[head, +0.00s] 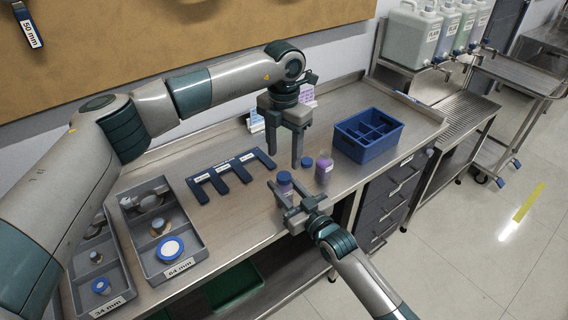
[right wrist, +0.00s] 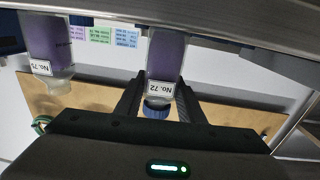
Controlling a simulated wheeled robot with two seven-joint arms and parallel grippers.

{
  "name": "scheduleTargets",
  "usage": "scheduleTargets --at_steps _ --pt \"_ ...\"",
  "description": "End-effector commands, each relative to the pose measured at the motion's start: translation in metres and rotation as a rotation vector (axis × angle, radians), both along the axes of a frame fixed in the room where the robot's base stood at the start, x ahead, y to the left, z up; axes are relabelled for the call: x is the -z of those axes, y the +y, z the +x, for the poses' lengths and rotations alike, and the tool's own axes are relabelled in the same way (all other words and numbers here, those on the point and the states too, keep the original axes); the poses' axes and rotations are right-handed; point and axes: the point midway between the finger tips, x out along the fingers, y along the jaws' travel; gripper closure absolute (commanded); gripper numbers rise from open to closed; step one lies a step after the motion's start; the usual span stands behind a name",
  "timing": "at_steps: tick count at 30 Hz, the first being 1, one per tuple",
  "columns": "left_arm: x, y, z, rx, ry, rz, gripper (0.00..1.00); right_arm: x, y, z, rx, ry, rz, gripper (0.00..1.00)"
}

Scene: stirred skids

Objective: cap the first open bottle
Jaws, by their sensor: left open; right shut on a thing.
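My right gripper (head: 288,197) is shut on a purple bottle (head: 286,190) labelled No. 72, near the table's front edge. A blue cap (head: 284,177) sits on its neck; the cap also shows in the right wrist view (right wrist: 157,108), between the fingers. Whether it is screwed tight I cannot tell. My left gripper (head: 284,160) is open and empty, pointing down just above that cap. Another purple bottle (head: 323,170), No. 75 in the right wrist view (right wrist: 48,50), stands to the right with a bare neck. A loose blue cap (head: 307,161) lies beside it on the table.
A blue divided crate (head: 381,154) stands at the right. A dark blue slotted gauge (head: 218,173) lies left of the grippers. Grey trays marked 64 mm (head: 197,257) and 34 mm (head: 122,293) hold round lids at the left.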

Motion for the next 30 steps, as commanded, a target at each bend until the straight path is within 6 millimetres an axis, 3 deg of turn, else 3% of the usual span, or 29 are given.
scheduleTargets --at_steps 3,9,21,22,24,30 --pt "-0.022 0.000 0.000 0.000 -0.002 0.001 0.47 0.001 0.000 0.000 0.000 0.001 -0.001 1.00" --pt "-0.045 0.000 0.000 0.000 -0.001 0.000 0.47 0.001 0.000 0.000 0.000 0.001 -0.001 1.00" --pt "-0.052 0.000 0.000 0.001 0.000 0.000 0.47 0.001 0.000 0.000 0.000 0.001 -0.001 1.00" --pt "-0.052 0.000 0.000 0.001 0.000 0.000 0.47 0.001 0.000 0.000 0.000 0.001 -0.001 0.63" --pt "-0.052 0.000 0.000 0.001 0.000 0.000 0.47 0.001 0.000 0.000 0.000 0.001 -0.001 0.46" --pt "-0.052 0.000 0.000 0.001 0.000 0.000 0.47 0.000 0.000 0.000 0.000 0.001 -0.001 0.43"
